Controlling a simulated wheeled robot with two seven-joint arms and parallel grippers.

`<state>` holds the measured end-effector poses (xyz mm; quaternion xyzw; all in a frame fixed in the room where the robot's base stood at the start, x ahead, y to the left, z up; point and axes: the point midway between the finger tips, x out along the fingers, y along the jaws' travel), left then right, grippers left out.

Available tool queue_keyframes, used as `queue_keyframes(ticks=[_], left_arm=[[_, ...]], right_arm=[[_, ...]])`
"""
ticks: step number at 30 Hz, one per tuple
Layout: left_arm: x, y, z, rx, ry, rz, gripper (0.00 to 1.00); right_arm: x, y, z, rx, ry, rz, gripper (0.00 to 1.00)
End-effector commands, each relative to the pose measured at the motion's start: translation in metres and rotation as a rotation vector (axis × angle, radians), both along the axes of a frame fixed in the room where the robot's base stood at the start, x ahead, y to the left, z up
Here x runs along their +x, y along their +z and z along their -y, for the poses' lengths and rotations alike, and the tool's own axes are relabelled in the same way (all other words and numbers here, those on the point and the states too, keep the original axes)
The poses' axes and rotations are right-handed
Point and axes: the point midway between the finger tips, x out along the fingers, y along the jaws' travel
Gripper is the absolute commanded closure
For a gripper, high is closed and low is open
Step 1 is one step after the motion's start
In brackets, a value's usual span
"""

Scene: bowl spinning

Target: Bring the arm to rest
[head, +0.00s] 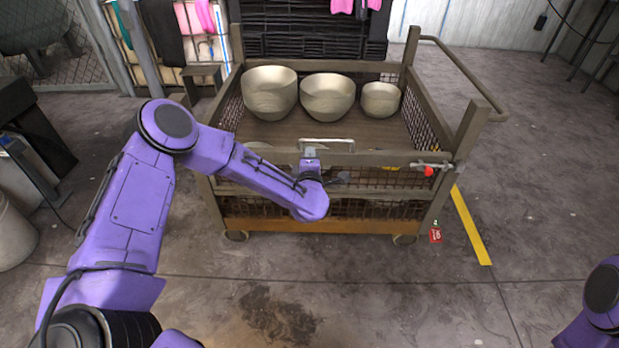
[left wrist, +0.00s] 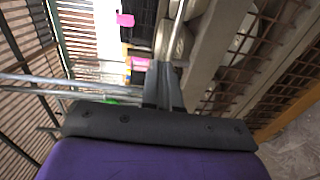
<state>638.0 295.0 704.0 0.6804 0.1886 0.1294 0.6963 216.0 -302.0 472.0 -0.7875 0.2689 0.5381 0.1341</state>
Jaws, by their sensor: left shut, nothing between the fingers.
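My left arm reaches in from the left in the head view. Its gripper (head: 309,156) is at the front rail of a wheeled mesh cart (head: 375,158), pointing toward the cart's inside. In the left wrist view, the fingers of this gripper (left wrist: 164,75) are together with nothing between them. Three pale metal bowls stand upright at the back of the cart: a large left bowl (head: 269,94), a middle bowl (head: 327,98) and a smaller right bowl (head: 380,100). The gripper is apart from them. Part of my right arm shows at the lower right; its gripper is out of frame.
The cart's handle (head: 463,70) sticks out on its right. A red clamp end (head: 428,171) sits on the front rail. A dark crate (head: 311,32) stands behind the cart. A pale bin (head: 14,215) is at far left. The floor (head: 380,295) before the cart is clear.

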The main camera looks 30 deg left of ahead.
Motion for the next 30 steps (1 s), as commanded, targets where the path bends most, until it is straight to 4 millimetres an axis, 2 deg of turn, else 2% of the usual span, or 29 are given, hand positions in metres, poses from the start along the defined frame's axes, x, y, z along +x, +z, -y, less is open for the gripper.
queue_keyframes(ticks=[3, 7, 12, 16, 18, 20, 23, 25, 26, 27, 30], left_arm=[[-0.024, 0.005, 0.022, 0.001, -0.018, -0.001, 1.0], [-0.042, 0.008, 0.034, 0.002, -0.022, -0.002, 1.0], [-0.051, 0.009, 0.036, 0.001, -0.018, -0.003, 1.0], [-0.051, 0.008, 0.037, 0.017, -0.028, -0.014, 1.0], [-0.054, -0.003, 0.047, 0.067, -0.087, -0.09, 1.0], [-0.072, -0.031, 0.058, 0.145, -0.179, -0.227, 1.0], [-0.132, -0.084, 0.074, 0.305, -0.367, -0.517, 1.0], [-0.187, -0.117, 0.074, 0.408, -0.494, -0.726, 1.0], [-0.212, -0.128, 0.071, 0.447, -0.543, -0.812, 1.0], [-0.247, -0.139, 0.065, 0.497, -0.605, -0.924, 1.0], [-0.327, -0.151, 0.041, 0.6, -0.728, -1.174, 1.0]], right_arm=[[0.0, 0.001, 0.0, 0.0, 0.0, 0.0, 0.49], [0.0, 0.001, 0.0, 0.0, 0.0, 0.0, 0.49], [0.0, 0.001, 0.0, 0.0, 0.0, 0.0, 0.49], [0.0, 0.001, 0.0, 0.0, 0.0, 0.0, 0.49], [0.0, 0.001, 0.0, 0.0, 0.0, 0.0, 0.49], [0.0, 0.003, 0.0, 0.0, 0.0, 0.0, 0.49], [0.0, 0.02, 0.0, 0.001, 0.0, -0.001, 0.49], [0.0, 0.033, 0.0, 0.0, 0.0, 0.0, 0.49], [0.0, 0.04, 0.0, 0.0, 0.0, 0.0, 0.49], [0.0, 0.048, 0.0, 0.0, 0.0, 0.0, 0.49], [-0.001, 0.067, 0.0, 0.0, 0.0, 0.0, 0.49]])
